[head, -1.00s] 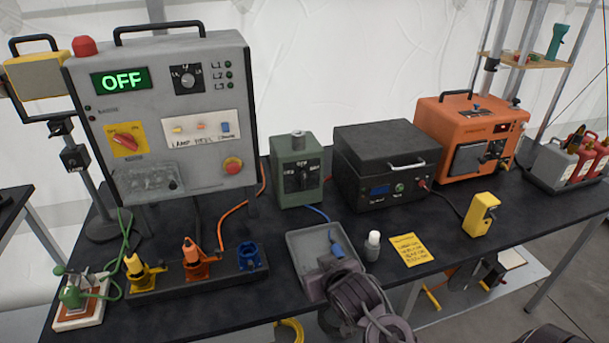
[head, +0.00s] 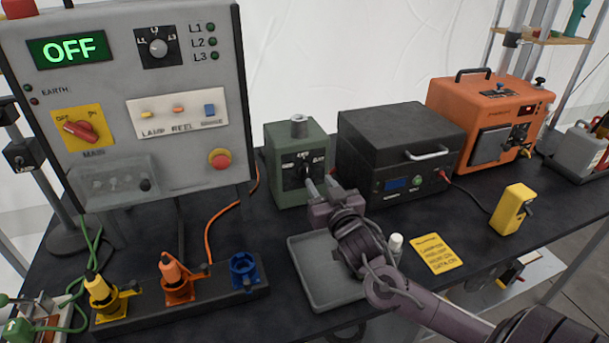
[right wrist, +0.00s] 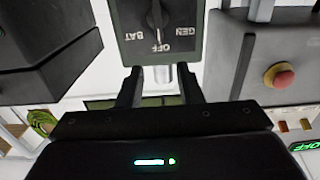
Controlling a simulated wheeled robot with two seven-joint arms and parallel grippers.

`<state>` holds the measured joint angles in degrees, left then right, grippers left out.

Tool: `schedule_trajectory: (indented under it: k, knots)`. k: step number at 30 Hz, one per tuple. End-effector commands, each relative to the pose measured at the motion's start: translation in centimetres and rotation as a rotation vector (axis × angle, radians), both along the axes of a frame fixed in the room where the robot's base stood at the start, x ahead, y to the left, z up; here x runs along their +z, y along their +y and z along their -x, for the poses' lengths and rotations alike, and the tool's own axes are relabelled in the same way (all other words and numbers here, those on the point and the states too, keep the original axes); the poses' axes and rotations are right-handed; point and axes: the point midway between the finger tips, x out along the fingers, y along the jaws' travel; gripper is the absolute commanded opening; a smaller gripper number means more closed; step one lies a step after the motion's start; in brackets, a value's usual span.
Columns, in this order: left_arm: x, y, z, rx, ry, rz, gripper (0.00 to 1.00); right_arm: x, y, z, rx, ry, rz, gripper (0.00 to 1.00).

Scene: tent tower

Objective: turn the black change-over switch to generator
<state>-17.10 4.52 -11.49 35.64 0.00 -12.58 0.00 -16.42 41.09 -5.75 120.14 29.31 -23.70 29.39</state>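The black change-over switch (head: 304,173) is on the front of a green box (head: 284,188). It also shows upside down at the top of the right wrist view (right wrist: 157,14). Its labels there read BAT, OFF and GEN, and the knob stands upright, in line with OFF. My right gripper (head: 321,186) is in front of the box, just below and right of the knob in the head view. In the right wrist view its two fingers (right wrist: 160,88) are apart with nothing held between them. My left gripper is not in view.
A grey tray (head: 315,287) lies under my right arm. A black case (head: 400,145) stands close to the green box on the right. The grey panel (head: 205,110) reading OFF stands on the left. A white bottle (head: 396,243) and yellow note (head: 437,252) lie right of my arm.

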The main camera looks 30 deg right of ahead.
Motion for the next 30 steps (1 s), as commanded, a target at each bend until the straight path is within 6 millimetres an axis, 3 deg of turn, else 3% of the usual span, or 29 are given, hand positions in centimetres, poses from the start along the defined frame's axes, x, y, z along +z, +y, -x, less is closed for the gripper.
schedule_trajectory:
  k: [1,4,8,21,30]
  knots:
    - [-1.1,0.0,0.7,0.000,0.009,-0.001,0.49,-1.0,0.0,0.0,0.000,-0.001,0.000,0.33]
    - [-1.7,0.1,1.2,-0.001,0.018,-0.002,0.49,-1.5,-0.1,-0.1,0.000,-0.002,0.000,0.33]
    - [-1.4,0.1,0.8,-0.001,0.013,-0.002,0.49,-1.4,-0.3,-1.1,0.000,-0.002,0.003,0.33]
    - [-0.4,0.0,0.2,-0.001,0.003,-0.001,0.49,-1.3,-1.6,-6.8,0.000,-0.002,0.001,0.33]
    - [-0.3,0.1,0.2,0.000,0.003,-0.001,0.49,-1.4,-1.8,-7.6,0.000,0.000,0.000,0.33]
